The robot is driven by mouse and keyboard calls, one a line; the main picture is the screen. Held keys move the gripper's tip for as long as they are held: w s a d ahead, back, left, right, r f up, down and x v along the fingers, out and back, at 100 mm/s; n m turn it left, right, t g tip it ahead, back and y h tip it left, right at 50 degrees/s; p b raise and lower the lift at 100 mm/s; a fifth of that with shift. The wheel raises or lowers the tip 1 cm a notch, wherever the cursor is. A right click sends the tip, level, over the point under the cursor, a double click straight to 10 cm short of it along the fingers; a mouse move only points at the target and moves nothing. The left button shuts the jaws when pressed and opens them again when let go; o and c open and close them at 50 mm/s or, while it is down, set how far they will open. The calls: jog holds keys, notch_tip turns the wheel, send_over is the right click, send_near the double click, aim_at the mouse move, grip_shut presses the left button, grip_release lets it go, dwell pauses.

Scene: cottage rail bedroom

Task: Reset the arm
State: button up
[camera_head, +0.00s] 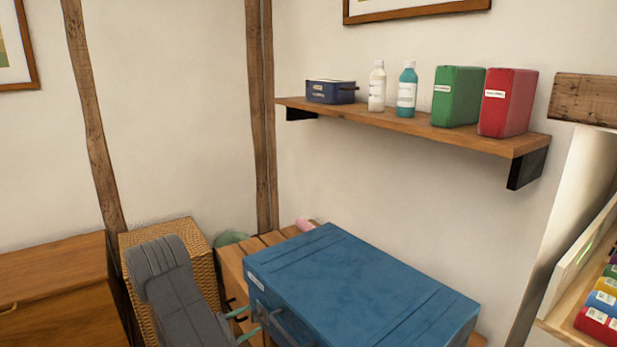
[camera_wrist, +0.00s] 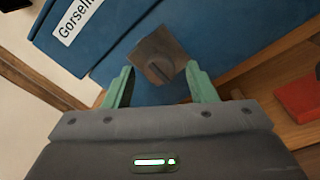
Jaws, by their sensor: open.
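My arm reaches in from the lower left in the head view, and my gripper (camera_head: 252,321) is at the front side of a large blue box (camera_head: 355,285). In the wrist view, the two green fingers of my gripper (camera_wrist: 161,86) stand apart. A grey-brown squarish fitting (camera_wrist: 160,55) on or in front of the blue box (camera_wrist: 235,35) shows between and beyond them. I cannot tell whether the fingers touch it. A white label (camera_wrist: 77,18) is on the box front.
The box sits on a slatted wooden bench (camera_head: 268,242). A wicker basket (camera_head: 200,240) and wooden dresser (camera_head: 50,280) stand left. A wall shelf (camera_head: 400,122) above holds bottles and boxes. A red thing (camera_wrist: 298,98) lies at right in the wrist view.

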jog(key=n+p, duration=0.1)
jog(key=p, duration=0.1)
jog(key=n+p, duration=0.3)
jog(key=n, duration=0.1)
jog(key=shift+r+p, duration=0.25)
jog(key=shift+p, duration=0.15)
jog(key=shift+f+n+p, duration=0.2)
jog(key=shift+n+p, duration=0.65)
jog(key=shift+n, duration=0.05)
